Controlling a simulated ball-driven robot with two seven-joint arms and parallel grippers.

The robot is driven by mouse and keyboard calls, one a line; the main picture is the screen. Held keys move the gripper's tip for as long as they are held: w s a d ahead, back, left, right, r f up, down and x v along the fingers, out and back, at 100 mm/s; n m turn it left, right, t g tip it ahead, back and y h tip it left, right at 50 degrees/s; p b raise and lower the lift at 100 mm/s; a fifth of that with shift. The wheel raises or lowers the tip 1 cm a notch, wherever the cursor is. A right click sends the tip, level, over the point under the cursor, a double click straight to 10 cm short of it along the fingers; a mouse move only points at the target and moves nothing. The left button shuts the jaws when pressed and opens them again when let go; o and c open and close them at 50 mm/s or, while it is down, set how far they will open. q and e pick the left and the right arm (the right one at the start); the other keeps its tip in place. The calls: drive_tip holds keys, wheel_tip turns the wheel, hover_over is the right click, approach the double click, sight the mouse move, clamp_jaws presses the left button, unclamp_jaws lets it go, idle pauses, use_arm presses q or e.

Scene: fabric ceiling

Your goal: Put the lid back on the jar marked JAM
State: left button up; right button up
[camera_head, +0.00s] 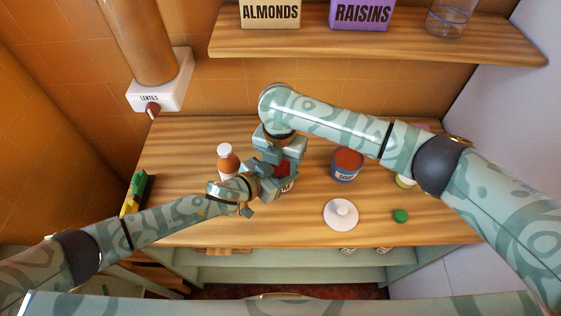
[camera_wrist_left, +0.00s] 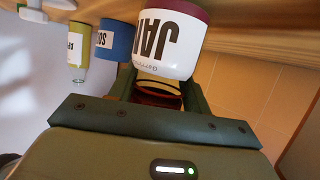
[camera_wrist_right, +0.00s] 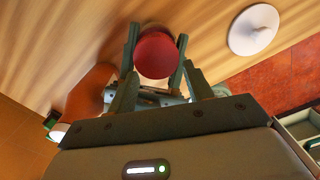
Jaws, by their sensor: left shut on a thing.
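The jar marked JAM (camera_wrist_left: 165,45) has a white label and a dark red top. In the left wrist view it sits at the tips of my left gripper (camera_wrist_left: 158,88), which is shut on it. In the head view the jar (camera_head: 288,187) is mostly hidden by my grippers. My right gripper (camera_wrist_right: 158,50) is over it from above, fingers apart on either side of its round red top (camera_wrist_right: 156,56). I cannot tell whether that red is a cover or jam. A white lid with a knob (camera_head: 340,215) lies flat on the table; it also shows in the right wrist view (camera_wrist_right: 253,29).
An orange bottle with a white cap (camera_head: 227,160) stands close left. A small green cap (camera_head: 400,216) lies at the front right. A shelf (camera_head: 390,46) hangs above.

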drive_tip(key=shift+o, duration=0.7)
drive_tip(key=shift+s+a, duration=0.4)
drive_tip(key=shift+s, duration=0.05)
drive_tip(key=shift+r, duration=0.15)
wheel_tip(320, 180, up, 3)
drive_tip(key=shift+d+r, duration=0.1)
drive_tip(key=c, duration=0.3)
drive_tip(key=shift+r, duration=0.35)
drive_tip(key=c, duration=0.3)
drive_tip(key=shift+c, duration=0.2)
drive_tip(key=shift+w+d, duration=0.1)
drive_tip(key=o, duration=0.6)
drive_tip(key=shift+w+d, duration=0.1)
drive_tip(key=shift+c, duration=0.2)
